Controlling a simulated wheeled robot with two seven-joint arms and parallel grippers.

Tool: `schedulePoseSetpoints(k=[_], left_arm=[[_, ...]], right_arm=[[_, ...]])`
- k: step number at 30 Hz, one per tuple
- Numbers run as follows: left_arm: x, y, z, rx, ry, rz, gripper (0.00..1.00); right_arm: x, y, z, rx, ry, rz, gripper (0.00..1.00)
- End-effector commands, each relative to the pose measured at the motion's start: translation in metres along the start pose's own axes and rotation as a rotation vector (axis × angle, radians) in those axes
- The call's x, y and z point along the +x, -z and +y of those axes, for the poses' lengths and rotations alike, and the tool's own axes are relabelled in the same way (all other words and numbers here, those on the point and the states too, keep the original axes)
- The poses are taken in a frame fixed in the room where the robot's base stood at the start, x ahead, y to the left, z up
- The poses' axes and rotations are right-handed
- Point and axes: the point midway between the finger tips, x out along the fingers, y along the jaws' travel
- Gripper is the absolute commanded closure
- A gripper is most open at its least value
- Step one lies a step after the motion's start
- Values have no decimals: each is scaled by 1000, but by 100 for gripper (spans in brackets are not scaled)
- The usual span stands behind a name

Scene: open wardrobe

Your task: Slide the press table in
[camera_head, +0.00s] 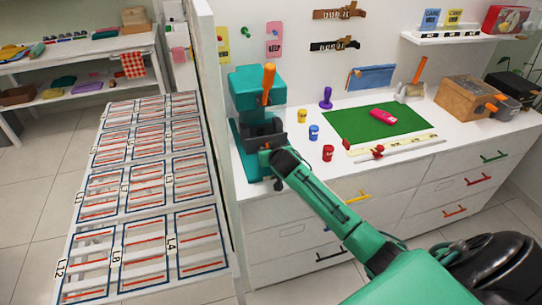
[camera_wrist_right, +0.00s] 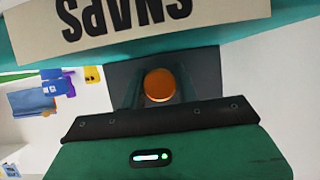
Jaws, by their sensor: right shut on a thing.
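The teal press (camera_head: 245,88) stands at the left end of the white counter, with an orange lever (camera_head: 268,84) upright on its front. Its teal base (camera_head: 240,152) shows beside my right gripper (camera_head: 262,142). The gripper is low at the front of the press and hides much of the table area. In the right wrist view, an orange round knob (camera_wrist_right: 159,85) sits between the fingers, and my right gripper (camera_wrist_right: 159,95) is shut on it. A "SNAPS" label (camera_wrist_right: 125,17) shows upside down above. How far out the press table stands is hidden. My left gripper is not in view.
A green mat (camera_head: 375,122) with a pink item lies to the right. Blue, red and yellow pots (camera_head: 314,132) stand between the press and mat. A white partition (camera_head: 215,110) is close on the left. Drawers with coloured handles (camera_head: 357,197) are below the counter.

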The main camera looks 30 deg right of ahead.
Motion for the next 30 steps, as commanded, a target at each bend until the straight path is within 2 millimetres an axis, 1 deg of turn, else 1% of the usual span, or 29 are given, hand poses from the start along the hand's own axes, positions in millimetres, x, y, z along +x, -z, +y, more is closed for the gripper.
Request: schedulePoseSetpoints(k=[17, 18, 20, 21, 30], left_arm=[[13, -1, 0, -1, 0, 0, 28], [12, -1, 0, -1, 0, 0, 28], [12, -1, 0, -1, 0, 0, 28], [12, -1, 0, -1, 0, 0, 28], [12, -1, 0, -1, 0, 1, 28]], right_arm=[[36, 16, 0, 0, 0, 0, 88], [35, 16, 0, 0, 0, 0, 62], [35, 16, 0, 0, 0, 0, 50], [35, 16, 0, 0, 0, 0, 42], [34, 17, 0, 0, 0, 0, 42]])
